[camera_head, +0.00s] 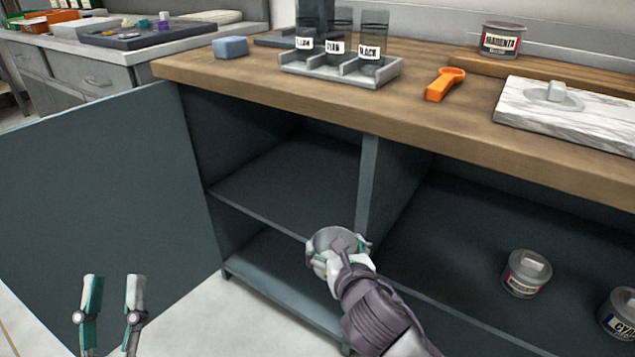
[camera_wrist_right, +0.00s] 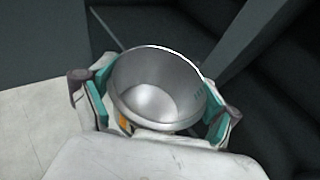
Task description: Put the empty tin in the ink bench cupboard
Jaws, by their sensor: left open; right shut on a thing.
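My right gripper (camera_wrist_right: 160,100) is shut on the empty tin (camera_wrist_right: 157,85), an open grey metal tin with nothing inside, its mouth tilted toward the wrist camera. In the head view the tin (camera_head: 335,240) is in front of the left cupboard compartment, near the shelf's front edge and the divider. The ink bench cupboard has a dark interior with a bare shelf (camera_head: 290,185). Its door (camera_head: 105,190) stands open to the left. My left gripper (camera_head: 112,285) is open and empty, low in front of the open door.
On the bench top stand a rack (camera_head: 345,68) of labelled ink containers, a blue block (camera_head: 230,47), an orange tool (camera_head: 443,84), a magenta tin (camera_head: 502,40) and a marble slab (camera_head: 570,110). The left shelf is clear.

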